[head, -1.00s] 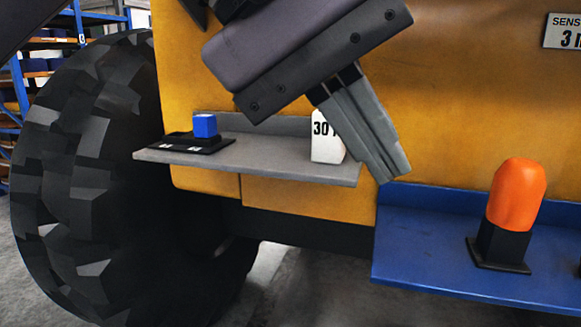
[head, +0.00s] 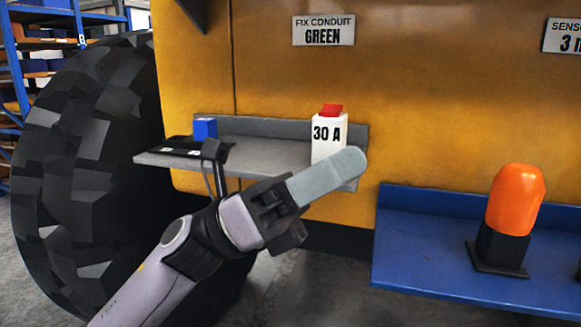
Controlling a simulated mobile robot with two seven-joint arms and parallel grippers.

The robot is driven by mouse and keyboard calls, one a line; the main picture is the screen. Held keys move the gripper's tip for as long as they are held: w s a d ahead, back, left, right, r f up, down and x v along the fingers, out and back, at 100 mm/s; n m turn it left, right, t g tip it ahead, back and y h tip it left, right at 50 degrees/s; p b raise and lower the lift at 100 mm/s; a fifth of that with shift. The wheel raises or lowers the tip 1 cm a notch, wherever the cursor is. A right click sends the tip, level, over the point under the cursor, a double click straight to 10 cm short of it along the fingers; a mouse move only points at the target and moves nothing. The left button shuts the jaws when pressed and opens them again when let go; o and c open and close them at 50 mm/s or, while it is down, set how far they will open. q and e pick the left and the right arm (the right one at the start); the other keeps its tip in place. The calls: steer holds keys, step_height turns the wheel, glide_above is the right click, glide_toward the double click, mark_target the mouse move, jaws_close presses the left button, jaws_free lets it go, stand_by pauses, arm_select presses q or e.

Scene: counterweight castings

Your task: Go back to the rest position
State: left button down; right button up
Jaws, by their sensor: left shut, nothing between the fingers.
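My left gripper (head: 325,178) reaches in from the lower left in the head view. Its fingers are together and hold nothing. It is in front of the grey shelf (head: 275,150) and overlaps the shelf's right front edge in the picture. My right gripper is not in view.
A white 30 A block (head: 328,135) with a red top stands on the grey shelf. A blue block (head: 205,128) and a black base (head: 185,148) are at its left. A blue shelf (head: 440,265) at right holds an orange lamp (head: 515,200). A big tyre (head: 85,180) stands left.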

arm_select(q)
steer(key=w+a+f+m+t+y, duration=0.3)
steer(key=a+f+m+t+y, duration=0.15)
steer(key=f+m+t, duration=0.6)
steer(key=w+a+f+m+t+y, duration=0.4)
steer(key=f+m, duration=0.3)
steer(key=m, duration=0.6)
steer(key=w+a+f+m+t+y, duration=0.2)
steer(key=a+f+m+t+y, duration=0.35)
steer(key=f+m+t, duration=0.5)
steer(key=s+a+f+n+g+y, duration=0.2)
steer(key=s+a+f+n+g, duration=0.1)
steer(key=s+f, duration=0.3)
steer(key=s+a+f+n+g+y, duration=0.3)
steer(key=s+a+f+n+g, duration=0.1)
steer(key=f, duration=0.7)
steer(key=s+a+f+n+g+y, duration=0.3)
steer(key=s+f+n, duration=0.2)
steer(key=s+f, duration=0.3)
steer(key=shift+s+a+f+g+p, duration=0.25)
steer(key=shift+s+f+g+p, duration=0.05)
steer(key=shift+s+f+p, duration=0.15)
